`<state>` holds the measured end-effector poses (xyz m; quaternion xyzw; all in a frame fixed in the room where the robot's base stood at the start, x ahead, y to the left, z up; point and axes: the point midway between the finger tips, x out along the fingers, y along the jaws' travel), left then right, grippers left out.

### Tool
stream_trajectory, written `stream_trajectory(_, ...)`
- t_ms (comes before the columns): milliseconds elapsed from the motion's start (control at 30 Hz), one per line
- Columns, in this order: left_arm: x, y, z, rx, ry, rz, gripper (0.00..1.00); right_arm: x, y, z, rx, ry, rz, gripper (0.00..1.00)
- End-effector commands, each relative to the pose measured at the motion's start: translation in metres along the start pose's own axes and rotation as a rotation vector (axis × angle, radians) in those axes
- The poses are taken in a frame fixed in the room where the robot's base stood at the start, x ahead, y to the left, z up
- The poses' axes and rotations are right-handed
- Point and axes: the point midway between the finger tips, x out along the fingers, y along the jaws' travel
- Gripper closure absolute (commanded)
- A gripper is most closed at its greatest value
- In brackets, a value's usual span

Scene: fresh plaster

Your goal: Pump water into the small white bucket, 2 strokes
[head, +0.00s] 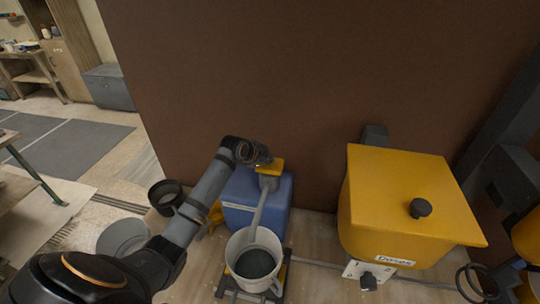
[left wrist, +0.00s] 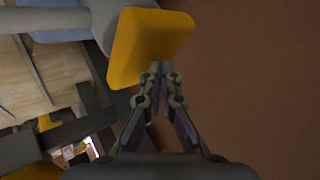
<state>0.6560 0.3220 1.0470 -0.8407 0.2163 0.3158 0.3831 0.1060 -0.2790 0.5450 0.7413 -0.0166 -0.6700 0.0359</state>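The small white bucket (head: 235,248) stands upright at the front centre in the head view, with a dark interior; I cannot tell whether it holds water. A blue canister (head: 240,215) stands behind it, with a yellow pump head (head: 274,167) on top. A grey spout (head: 257,216) slopes from the pump head down to the bucket's mouth. My left gripper (head: 262,158) is at the pump head. In the left wrist view its fingertips (left wrist: 160,70) are together, right at the edge of the yellow pump head (left wrist: 148,45); contact is unclear. My right gripper is not in view.
A large yellow lidded bin (head: 405,200) with a dark knob stands to the right. A dark cup (head: 165,194) and a grey round vessel (head: 122,238) are left of the canister. A brown wall (head: 310,80) rises close behind.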

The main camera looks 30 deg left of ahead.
Motion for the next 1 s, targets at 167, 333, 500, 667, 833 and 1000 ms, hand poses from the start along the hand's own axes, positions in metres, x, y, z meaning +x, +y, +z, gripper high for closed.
stream_trajectory(167, -0.009, -0.006, -0.005, -0.001, -0.004, 0.003, 1.0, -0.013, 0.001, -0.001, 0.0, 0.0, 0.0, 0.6)
stream_trajectory(333, -0.016, -0.012, -0.011, -0.001, -0.003, 0.002, 1.0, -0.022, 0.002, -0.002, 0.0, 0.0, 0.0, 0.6)
stream_trajectory(500, -0.023, -0.018, -0.016, 0.0, -0.002, 0.001, 1.0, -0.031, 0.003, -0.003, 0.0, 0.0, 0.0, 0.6)
stream_trajectory(667, -0.03, -0.023, -0.021, 0.0, -0.001, 0.001, 1.0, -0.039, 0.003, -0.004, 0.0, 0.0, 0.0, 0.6)
stream_trajectory(833, -0.036, -0.028, -0.026, 0.0, -0.001, 0.0, 1.0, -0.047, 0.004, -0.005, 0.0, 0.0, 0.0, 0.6)
stream_trajectory(1000, -0.036, -0.028, -0.026, 0.0, 0.0, 0.0, 1.0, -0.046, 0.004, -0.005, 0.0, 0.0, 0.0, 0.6)
